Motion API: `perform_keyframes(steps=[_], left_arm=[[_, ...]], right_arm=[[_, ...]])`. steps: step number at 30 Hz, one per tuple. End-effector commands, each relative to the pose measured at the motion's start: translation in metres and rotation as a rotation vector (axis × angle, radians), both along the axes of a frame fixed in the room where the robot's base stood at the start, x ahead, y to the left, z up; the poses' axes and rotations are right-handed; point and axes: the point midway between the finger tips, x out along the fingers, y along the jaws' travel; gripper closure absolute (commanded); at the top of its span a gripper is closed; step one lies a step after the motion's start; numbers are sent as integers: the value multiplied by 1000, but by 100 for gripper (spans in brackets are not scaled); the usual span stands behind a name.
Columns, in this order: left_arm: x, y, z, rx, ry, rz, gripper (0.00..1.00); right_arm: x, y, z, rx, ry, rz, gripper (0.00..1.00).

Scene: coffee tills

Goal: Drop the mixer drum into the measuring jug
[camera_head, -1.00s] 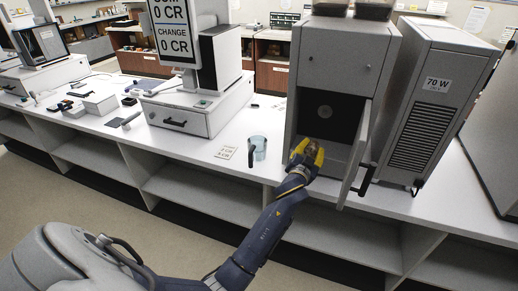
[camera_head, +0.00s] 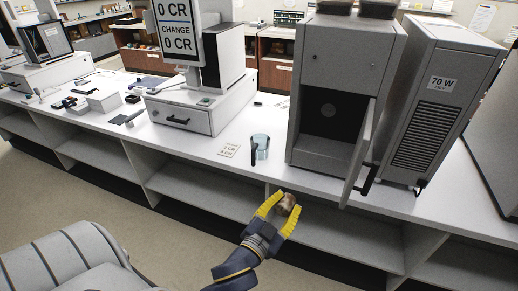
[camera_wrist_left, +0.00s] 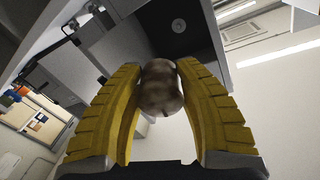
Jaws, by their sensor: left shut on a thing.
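My left gripper (camera_head: 277,212) has yellow fingers shut on the mixer drum (camera_head: 286,204), a small brownish, rounded piece. It holds the drum in the air in front of the counter's front edge, below and right of the jug. In the left wrist view the drum (camera_wrist_left: 161,88) sits between the fingertips (camera_wrist_left: 160,90). The jug is apart from the gripper. My right gripper is not in view.
A grey cabinet (camera_head: 345,65) stands right of the jug, its door (camera_head: 362,150) open toward me and its compartment dark. A price card (camera_head: 228,150) lies left of the jug. A till (camera_head: 187,105) stands behind. Another grey machine (camera_head: 440,110) is at right.

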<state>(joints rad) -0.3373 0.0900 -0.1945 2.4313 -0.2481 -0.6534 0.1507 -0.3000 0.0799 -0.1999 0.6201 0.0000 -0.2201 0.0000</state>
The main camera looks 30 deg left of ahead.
Motion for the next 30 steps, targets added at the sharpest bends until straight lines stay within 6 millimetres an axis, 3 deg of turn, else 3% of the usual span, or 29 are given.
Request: perform_keyframes(steps=[7,20,26,30], left_arm=[[-9,-1,3,-3,0,-5,100],[-2,-2,0,-2,-1,-18,100],[40,-3,-20,4,0,-87,100],[89,7,-37,5,0,-143,100]], right_arm=[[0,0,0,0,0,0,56],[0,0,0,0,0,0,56],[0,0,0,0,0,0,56],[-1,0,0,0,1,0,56]])
